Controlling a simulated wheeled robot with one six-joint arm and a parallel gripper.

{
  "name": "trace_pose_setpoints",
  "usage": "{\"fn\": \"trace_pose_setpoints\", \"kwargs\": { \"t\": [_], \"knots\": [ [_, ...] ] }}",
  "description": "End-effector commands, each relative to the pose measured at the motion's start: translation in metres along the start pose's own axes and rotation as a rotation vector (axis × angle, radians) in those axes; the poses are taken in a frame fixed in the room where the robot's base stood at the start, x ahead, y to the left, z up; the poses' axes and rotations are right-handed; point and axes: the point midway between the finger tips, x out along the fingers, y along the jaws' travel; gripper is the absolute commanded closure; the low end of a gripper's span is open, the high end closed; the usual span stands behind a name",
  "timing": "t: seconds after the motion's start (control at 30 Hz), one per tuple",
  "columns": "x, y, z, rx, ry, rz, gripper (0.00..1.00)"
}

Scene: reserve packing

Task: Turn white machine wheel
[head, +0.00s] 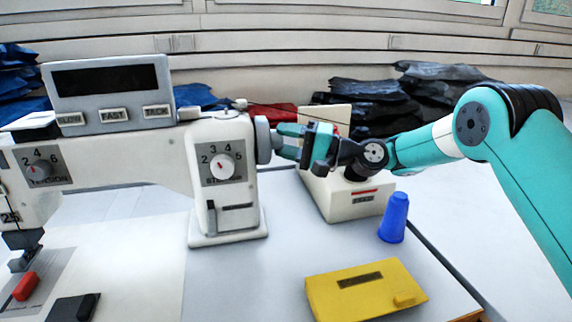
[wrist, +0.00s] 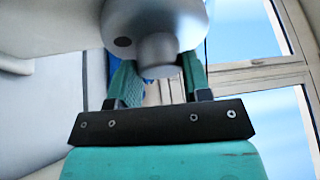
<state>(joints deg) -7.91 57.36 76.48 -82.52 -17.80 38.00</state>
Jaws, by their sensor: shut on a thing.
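The white sewing machine (head: 150,150) stands on the table at the left in the head view. Its wheel (head: 264,140) is a light grey disc on the right end of the machine. My gripper (head: 283,141) reaches it from the right, with teal fingers at the wheel. In the wrist view the wheel (wrist: 155,55), with its rounded hub, sits between the two teal fingers of my gripper (wrist: 155,80). The gripper is shut on the wheel. The far side of the wheel and the exact contact spots are hidden.
A white box (head: 345,198) stands below my wrist. Dark folded cloth (head: 440,90) is piled behind. The table is clear between the machine and the yellow case.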

Motion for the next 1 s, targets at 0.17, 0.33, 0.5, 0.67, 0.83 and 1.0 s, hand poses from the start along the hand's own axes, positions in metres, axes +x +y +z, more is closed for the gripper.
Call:
{"fn": "trace_pose_setpoints", "kwargs": {
  "t": [0.17, 0.33, 0.5, 0.67, 0.83, 1.0],
  "knots": [
    [-0.0014, 0.0106, 0.0019, -0.09, -0.008, -0.046, 0.79],
    [-0.001, 0.0091, 0.0016, -0.153, -0.012, -0.077, 0.79],
    [-0.0006, 0.007, 0.0011, -0.193, -0.016, -0.098, 0.79],
    [-0.0001, 0.0043, 0.0007, -0.214, -0.017, -0.109, 0.79],
    [0.0002, 0.0024, 0.0004, -0.222, -0.018, -0.113, 0.79],
    [0.0003, 0.0018, 0.0003, -0.222, -0.018, -0.113, 0.79]
  ]
}}
